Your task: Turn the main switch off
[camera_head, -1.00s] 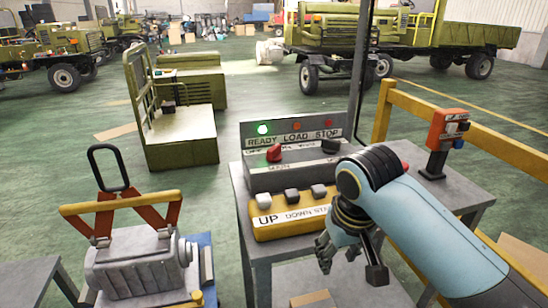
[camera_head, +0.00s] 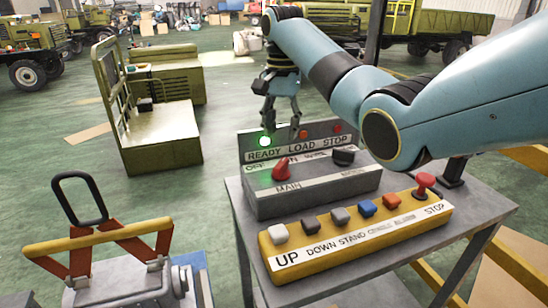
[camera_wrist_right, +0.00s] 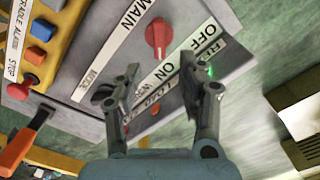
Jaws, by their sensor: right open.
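The main switch (camera_head: 281,170) is a red knob above the MAIN label on the grey control box (camera_head: 330,192). OFF and ON are printed behind it, and its handle appears turned toward the ON side. In the right wrist view the red knob (camera_wrist_right: 158,38) stands ahead of the fingers, touched by neither. My right gripper (camera_head: 282,130) hangs fingers-down above and behind the knob, near the lamp panel. In the wrist view its two fingers (camera_wrist_right: 162,88) are spread and empty. My left gripper does not show.
A green lamp (camera_head: 265,141) glows above READY. A black knob (camera_head: 343,155) is to the right. A yellow button box (camera_head: 357,232) with several buttons and a red STOP button (camera_head: 425,181) lies in front. An orange-armed lifting clamp (camera_head: 100,238) stands left.

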